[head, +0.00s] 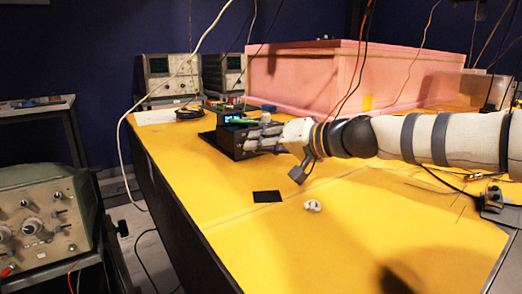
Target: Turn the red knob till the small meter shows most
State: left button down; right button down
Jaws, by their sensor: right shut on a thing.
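A black box (228,146) stands on the yellow table (330,240), toward its far left part. A small lit screen (232,118) with a green and blue glow shows at its top; its reading is too small to tell. My right gripper (258,138) reaches in from the right and its fingers are at the right side of the box. It is shut, and the red knob is hidden at the fingers. My left gripper is not in view.
A pink foam enclosure (300,80) fills the back right. A black square (267,196) and a small white object (313,205) lie on the table. Cables hang from above.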

jog(key=shift+d+f+m+y+b, duration=0.1)
jog(key=shift+f+m+y+b, duration=0.3)
jog(key=shift+m+b, duration=0.4)
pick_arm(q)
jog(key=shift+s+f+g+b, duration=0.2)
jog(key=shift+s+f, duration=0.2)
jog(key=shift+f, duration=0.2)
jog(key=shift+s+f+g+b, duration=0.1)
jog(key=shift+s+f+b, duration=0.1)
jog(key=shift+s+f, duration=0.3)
pick_arm(e)
jog(key=shift+r+m+y, duration=0.15)
jog(key=shift+m+y, duration=0.35)
jog(key=shift+m, duration=0.3)
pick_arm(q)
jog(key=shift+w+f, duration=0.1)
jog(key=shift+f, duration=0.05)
pick_arm(e)
jog(key=c, duration=1.4)
grip_release()
jog(key=shift+c, duration=0.2)
jog(key=shift+r, duration=0.1)
jog(key=v, duration=1.2)
jog(key=shift+w, duration=0.1)
